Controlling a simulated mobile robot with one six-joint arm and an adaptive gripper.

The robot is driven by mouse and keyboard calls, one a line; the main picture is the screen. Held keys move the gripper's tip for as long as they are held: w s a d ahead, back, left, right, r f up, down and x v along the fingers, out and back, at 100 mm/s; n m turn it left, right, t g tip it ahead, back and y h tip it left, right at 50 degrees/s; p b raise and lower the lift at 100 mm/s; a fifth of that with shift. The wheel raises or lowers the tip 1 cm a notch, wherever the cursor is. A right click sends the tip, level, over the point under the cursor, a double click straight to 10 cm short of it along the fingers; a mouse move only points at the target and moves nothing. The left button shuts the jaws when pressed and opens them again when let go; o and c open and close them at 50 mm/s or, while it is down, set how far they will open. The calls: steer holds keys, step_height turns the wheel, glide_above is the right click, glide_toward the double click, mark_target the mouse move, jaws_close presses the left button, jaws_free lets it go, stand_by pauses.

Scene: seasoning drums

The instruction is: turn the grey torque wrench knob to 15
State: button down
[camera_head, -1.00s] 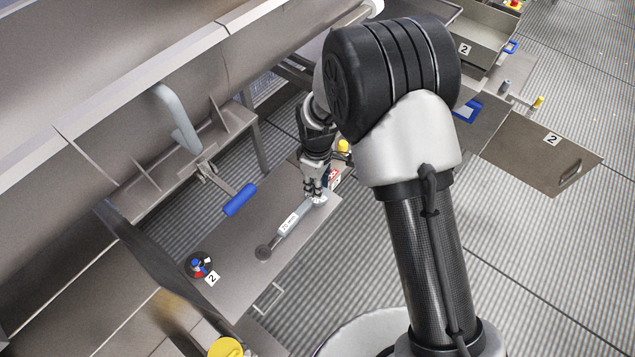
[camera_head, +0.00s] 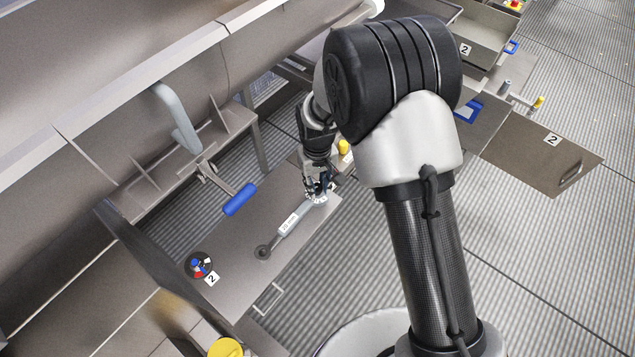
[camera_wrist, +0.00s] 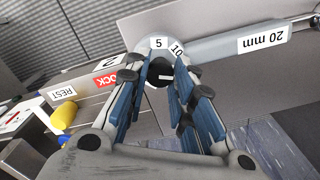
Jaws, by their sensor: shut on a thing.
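In the wrist view a round light dial (camera_wrist: 159,46) with the numbers 5 and 10 shows beyond my fingers, with a dark round centre. My gripper (camera_wrist: 158,80) is shut on the knob, its blue-padded fingers on either side. The fingers hide much of the knob, and a 15 cannot be seen.
A blue-handled lever (camera_head: 240,199) stands beside the table's left edge. A dark round holder (camera_head: 200,265) with coloured pieces lies at the table's lower left. The tabletop's middle is mostly clear.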

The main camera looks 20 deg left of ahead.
mark_target(318, 187)
stand_by(0.3)
steer(key=c, duration=1.3)
jaws_free()
steer(key=shift+r, duration=0.1)
step_height(318, 187, up, 12)
steer(key=shift+f, duration=0.1)
